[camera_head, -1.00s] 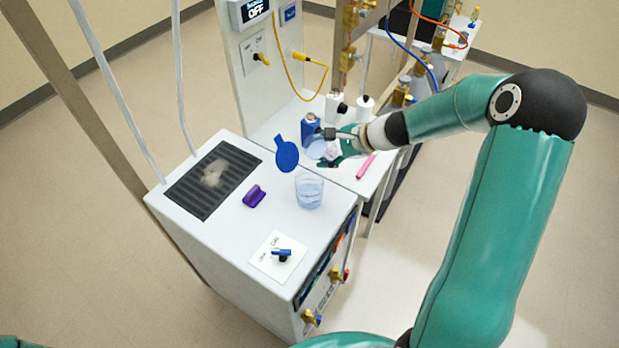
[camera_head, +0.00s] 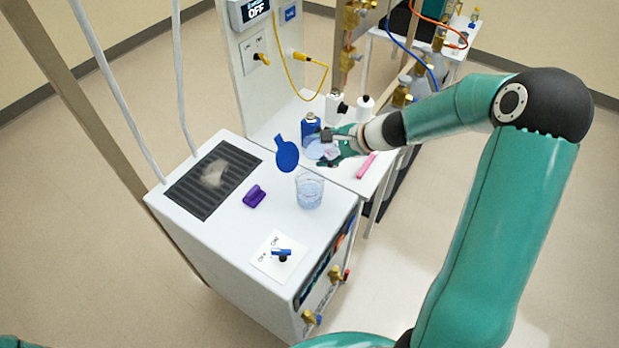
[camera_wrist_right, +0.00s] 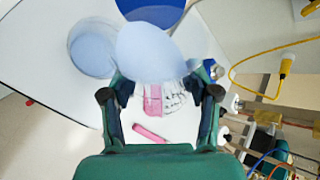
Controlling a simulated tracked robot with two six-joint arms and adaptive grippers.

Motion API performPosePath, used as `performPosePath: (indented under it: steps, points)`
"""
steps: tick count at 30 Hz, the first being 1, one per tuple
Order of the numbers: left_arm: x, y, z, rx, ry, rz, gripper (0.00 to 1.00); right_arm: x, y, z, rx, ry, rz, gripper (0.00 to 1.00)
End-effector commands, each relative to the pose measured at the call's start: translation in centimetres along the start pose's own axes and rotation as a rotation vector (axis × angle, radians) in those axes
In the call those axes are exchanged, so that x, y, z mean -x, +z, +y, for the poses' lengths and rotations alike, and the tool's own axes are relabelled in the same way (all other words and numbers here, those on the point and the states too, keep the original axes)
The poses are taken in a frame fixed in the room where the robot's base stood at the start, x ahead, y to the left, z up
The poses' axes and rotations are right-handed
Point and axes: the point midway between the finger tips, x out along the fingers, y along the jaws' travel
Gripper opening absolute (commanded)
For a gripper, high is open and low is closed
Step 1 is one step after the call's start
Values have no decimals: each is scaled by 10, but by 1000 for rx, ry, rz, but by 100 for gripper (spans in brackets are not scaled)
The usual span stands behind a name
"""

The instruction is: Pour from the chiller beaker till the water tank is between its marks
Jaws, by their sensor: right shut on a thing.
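My right gripper (camera_head: 330,150) is shut on a clear beaker (camera_head: 318,150) with light blue contents, above the bench behind the chiller. In the right wrist view the beaker (camera_wrist_right: 155,60) shows between the fingers, with a pink patch and printed marks. A second clear vessel (camera_head: 310,193) with pale blue liquid stands on the white chiller (camera_head: 225,235), near its right edge. A round blue flap (camera_head: 287,152) stands up at the chiller's back edge. I cannot make out the water tank's marks or level. My left gripper is not in view.
A purple piece (camera_head: 254,197), a dark grille (camera_head: 212,180) and a blue-handled switch (camera_head: 282,253) are on the chiller top. Behind are a blue bottle (camera_head: 310,127), white bottles (camera_head: 333,108), a pink marker (camera_head: 367,165) and a yellow cable (camera_head: 318,82).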

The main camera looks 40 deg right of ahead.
Motion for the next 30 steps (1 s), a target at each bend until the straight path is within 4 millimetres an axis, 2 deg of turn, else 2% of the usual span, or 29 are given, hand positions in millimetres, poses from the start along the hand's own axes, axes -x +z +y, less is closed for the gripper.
performPosePath:
  steps: [30]
  points:
    - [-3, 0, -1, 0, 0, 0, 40, -1, -2, 1, 52, -23, 44, 21]
